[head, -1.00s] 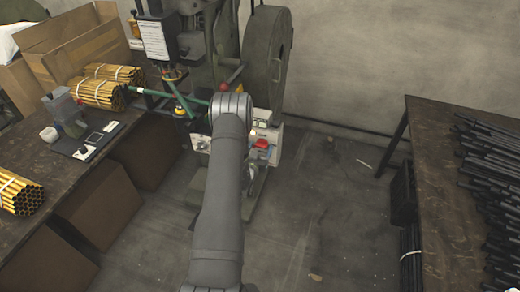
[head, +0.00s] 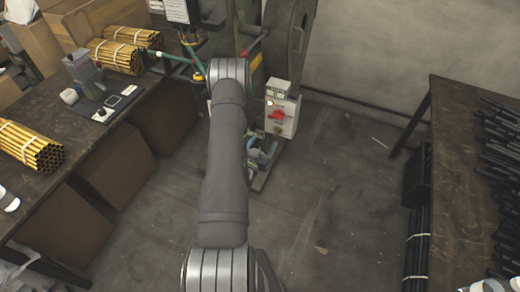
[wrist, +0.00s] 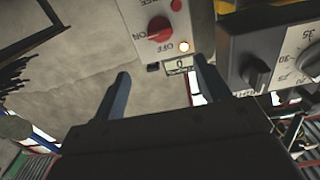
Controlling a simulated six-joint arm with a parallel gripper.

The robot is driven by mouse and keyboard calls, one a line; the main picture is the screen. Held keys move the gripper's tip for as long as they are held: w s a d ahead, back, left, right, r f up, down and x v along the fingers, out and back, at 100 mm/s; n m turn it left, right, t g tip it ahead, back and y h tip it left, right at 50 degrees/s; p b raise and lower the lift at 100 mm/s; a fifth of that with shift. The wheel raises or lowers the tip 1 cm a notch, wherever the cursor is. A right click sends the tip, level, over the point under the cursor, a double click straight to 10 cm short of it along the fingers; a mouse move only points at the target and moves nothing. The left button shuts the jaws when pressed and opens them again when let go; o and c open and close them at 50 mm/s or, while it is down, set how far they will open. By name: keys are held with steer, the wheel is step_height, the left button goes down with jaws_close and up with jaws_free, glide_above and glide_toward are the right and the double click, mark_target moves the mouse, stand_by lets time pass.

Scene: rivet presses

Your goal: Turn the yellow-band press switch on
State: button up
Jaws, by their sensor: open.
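In the head view a pale switch box (head: 285,110) with a red rotary switch (head: 277,115) and a small glowing lamp (head: 269,103) stands on the press, right of my arm. A yellow and red patch (head: 256,62) shows on the press column above it. I cannot tell the switch setting.
A dark control box (wrist: 255,72) with a black knob and dial is at the right of the wrist view. A left table (head: 75,150) holds bundles of yellow tubes (head: 32,147); a right table (head: 460,185) holds dark rods. The floor between is mostly clear.

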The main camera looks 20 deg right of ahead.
mark_target(277, 119)
steer(key=shift+v, duration=1.4)
steer(key=shift+d, duration=0.1)
steer(key=x, duration=1.7)
steer(key=shift+w+d, duration=0.1)
steer(key=shift+w, duration=0.1)
